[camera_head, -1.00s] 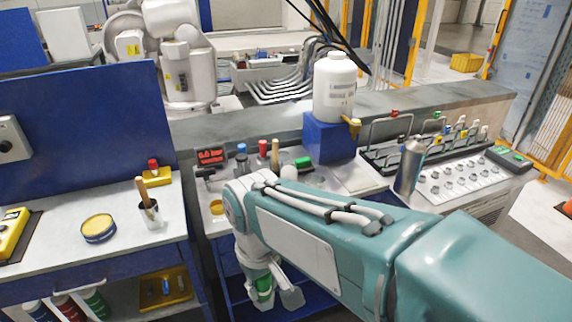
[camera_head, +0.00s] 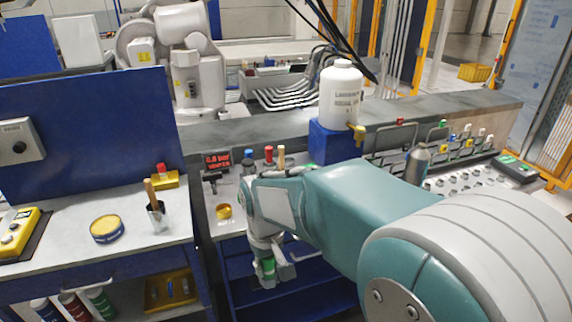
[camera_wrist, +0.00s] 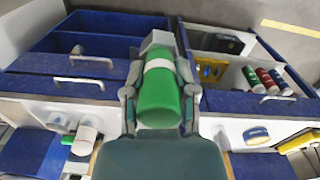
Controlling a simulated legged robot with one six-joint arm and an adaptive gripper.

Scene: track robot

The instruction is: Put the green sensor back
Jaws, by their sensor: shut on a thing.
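The green sensor (camera_wrist: 160,98) is a green cylinder with a white band and a pale block-like end. My gripper (camera_wrist: 159,85) is shut around its sides in the wrist view. In the head view, my gripper (camera_head: 270,274) hangs low in front of the bench, beside its blue lower shelving, and only a small green part of the sensor (camera_head: 267,266) shows. On the bench behind my arm stand a blue-topped piece (camera_head: 248,156) and a red-topped piece (camera_head: 269,154).
A left bench (camera_head: 60,250) carries a yellow tin (camera_head: 106,228) and a cup with a wooden handle (camera_head: 156,210). A white bottle (camera_head: 341,95) stands on a blue block (camera_head: 334,143) at the back. A yellow tray (camera_head: 172,290) sits on the lower left shelf.

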